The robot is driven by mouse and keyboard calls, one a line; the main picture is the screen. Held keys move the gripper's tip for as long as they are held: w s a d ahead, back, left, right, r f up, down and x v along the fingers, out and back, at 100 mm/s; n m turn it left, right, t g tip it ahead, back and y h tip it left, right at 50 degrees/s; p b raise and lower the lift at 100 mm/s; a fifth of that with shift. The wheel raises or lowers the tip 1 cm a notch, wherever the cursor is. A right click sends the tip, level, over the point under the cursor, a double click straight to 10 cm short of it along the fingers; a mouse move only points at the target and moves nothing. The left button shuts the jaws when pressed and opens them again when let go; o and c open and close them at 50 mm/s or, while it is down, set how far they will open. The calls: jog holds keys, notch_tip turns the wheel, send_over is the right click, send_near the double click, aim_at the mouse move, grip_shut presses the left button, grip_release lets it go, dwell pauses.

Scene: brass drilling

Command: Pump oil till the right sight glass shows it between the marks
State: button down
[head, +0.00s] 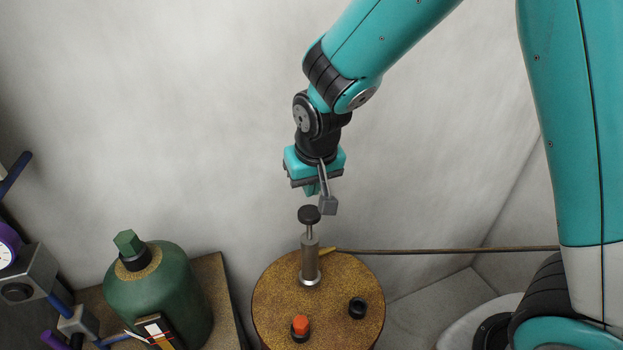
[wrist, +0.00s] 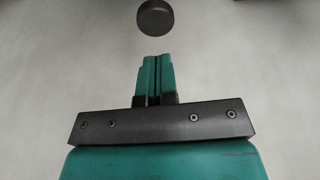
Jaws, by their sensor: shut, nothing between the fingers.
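The hand pump (head: 310,262) stands upright on the drum, a grey metal cylinder with a thin rod and a round black knob (head: 309,214) on top. The rod stands out of the cylinder. My gripper (head: 311,191) points down just above the knob, its teal fingers shut with nothing between them. In the wrist view, the shut fingers (wrist: 158,75) point towards the knob (wrist: 157,18), with a gap between. A sight glass (head: 156,330) with a white face and red lines is on the green tank (head: 165,290), lower left. Its oil level is too small to read.
The round brown drum top (head: 270,300) also carries an orange-red cap (head: 300,325) and a black cap (head: 357,308). A thin rod (head: 450,250) runs right from the drum's back. Grey and blue fittings (head: 75,322) stand at far left. The wall behind is bare.

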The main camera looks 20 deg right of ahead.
jog(key=shift+v, duration=1.2)
